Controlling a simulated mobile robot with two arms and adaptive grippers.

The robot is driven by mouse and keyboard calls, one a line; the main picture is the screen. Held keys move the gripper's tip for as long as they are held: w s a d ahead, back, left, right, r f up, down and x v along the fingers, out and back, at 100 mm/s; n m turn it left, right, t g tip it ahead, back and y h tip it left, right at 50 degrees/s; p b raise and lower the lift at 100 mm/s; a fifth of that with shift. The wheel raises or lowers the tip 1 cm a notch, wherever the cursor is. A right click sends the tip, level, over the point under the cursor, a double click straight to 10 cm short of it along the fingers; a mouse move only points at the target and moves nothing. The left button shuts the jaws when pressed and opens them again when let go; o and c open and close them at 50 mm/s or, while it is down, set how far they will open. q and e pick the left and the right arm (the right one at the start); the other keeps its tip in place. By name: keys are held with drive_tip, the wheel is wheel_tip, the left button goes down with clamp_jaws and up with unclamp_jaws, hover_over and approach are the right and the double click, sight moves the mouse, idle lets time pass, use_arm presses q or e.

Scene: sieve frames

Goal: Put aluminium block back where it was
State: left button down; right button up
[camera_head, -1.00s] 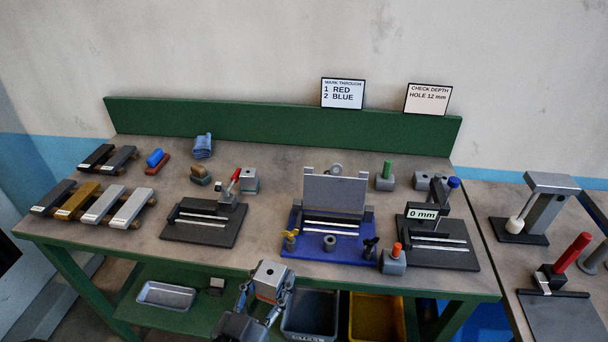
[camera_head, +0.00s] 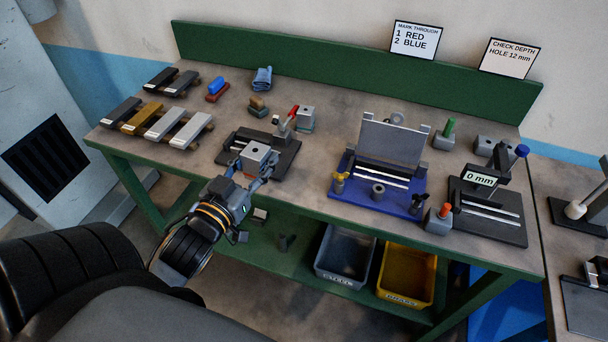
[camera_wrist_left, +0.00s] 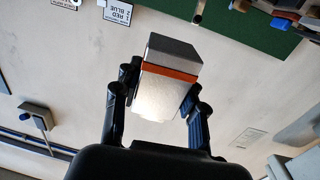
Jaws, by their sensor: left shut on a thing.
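A light grey metal block (camera_head: 257,153), which looks like the aluminium block, has a hole in its top and an orange band around it. My left gripper (camera_head: 256,165) is shut on it, one finger on each side. It is held at the table's front edge, before the black fixture with a red-handled clamp (camera_head: 284,158), partly covering that fixture. In the left wrist view the block (camera_wrist_left: 168,85) sits between the two fingers, its orange band showing. Several bars (camera_head: 163,123), dark, brass-coloured and light grey, lie on supports at the left. My right gripper is out of view.
A similar grey block with a teal band (camera_head: 307,121) stands behind the black fixture. A blue fixture (camera_head: 372,199) and a depth gauge showing 0 mm (camera_head: 487,213) stand to the right. Grey (camera_head: 346,257) and yellow (camera_head: 406,274) bins sit below the table. Bare tabletop (camera_head: 215,150) lies left of the black fixture.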

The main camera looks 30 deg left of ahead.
use_arm(q)
drive_tip(key=w+f, duration=0.3)
drive_tip(key=w, duration=0.1)
drive_tip(key=w+d+f+p, duration=0.1)
drive_tip(key=w+f, duration=0.2)
drive_tip(key=w, duration=0.1)
drive_tip(key=w+d+f, duration=0.1)
drive_tip(key=w+f, duration=0.2)
drive_tip(key=w, duration=0.2)
drive_tip(key=shift+w+f+p, duration=0.2)
drive_tip(key=shift+f, duration=0.4)
drive_tip(key=shift+w+f+p, duration=0.15)
drive_tip(key=shift+f, duration=0.4)
drive_tip(key=shift+f+p, duration=0.25)
drive_tip(key=shift+p, duration=0.1)
drive_tip(key=shift+f, duration=0.25)
drive_tip(key=shift+f, duration=0.2)
drive_tip(key=c, duration=0.8)
unclamp_jaws()
drive_tip(key=shift+s, duration=0.1)
